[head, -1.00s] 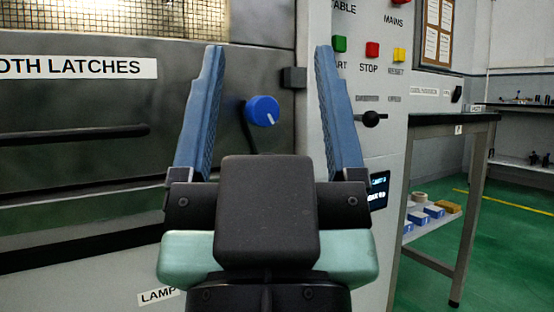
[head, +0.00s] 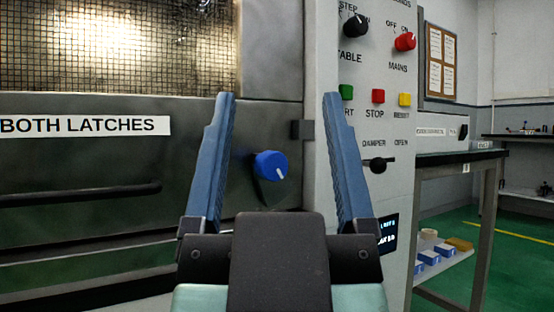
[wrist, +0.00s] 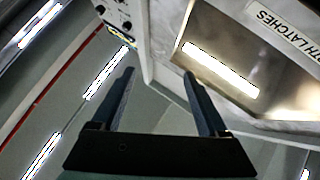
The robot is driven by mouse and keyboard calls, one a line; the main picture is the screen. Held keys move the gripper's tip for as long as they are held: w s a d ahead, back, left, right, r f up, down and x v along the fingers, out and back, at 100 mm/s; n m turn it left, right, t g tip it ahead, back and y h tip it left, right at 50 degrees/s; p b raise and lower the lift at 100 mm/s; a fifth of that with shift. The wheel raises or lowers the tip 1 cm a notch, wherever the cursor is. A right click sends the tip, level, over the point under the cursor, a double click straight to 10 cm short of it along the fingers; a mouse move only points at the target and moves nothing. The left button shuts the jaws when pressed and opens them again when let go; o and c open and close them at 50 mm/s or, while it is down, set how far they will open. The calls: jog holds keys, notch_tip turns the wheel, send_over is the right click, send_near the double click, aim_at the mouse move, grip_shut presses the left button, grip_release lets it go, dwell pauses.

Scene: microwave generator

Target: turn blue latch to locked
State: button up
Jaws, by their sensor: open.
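The blue latch (head: 270,165) is a round blue knob with a white pointer mark, on the right part of the dark door, in the head view. The mark points down and to the right. My gripper (head: 280,97) is open, with its two blue fingers spread to the left and right of the latch in the picture. Its fingers touch nothing that I can see, and how far they are from the latch is unclear. In the wrist view my gripper (wrist: 158,72) is open and empty, and the latch does not show.
A door handle bar (head: 80,193) and a label reading BOTH LATCHES (head: 85,126) are left of the latch. A dark block (head: 302,130) sits at the door edge. The control panel (head: 375,130) with knobs and buttons is on the right. A side table (head: 460,157) stands beyond.

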notch_tip(320, 180, up, 19)
jog(key=w+p, duration=0.1)
jog(key=p, duration=1.7)
jog(key=m+g+y+p, duration=0.4)
jog(key=m+g+p, duration=0.65)
jog(key=p, duration=1.55)
send_over(273, 163)
jog(key=v, duration=0.2)
notch_tip(273, 163, down, 8)
jog(key=m+t, duration=0.1)
jog(key=t, duration=0.1)
jog(key=s+d+f+m+g+p, duration=0.2)
jog(key=s+f+m+g+p, duration=0.3)
jog(key=s+f+m+p, duration=0.6)
jog(key=shift+m+t, duration=0.25)
jog(key=shift+m, duration=0.4)
jog(key=x, duration=0.5)
jog(key=p+x, duration=0.1)
jog(key=x, duration=0.4)
jog(key=d+x, duration=0.1)
jog(key=x, duration=0.4)
jog(key=shift+w+f, duration=0.15)
jog(key=shift+f, duration=0.15)
jog(key=shift+c, duration=0.2)
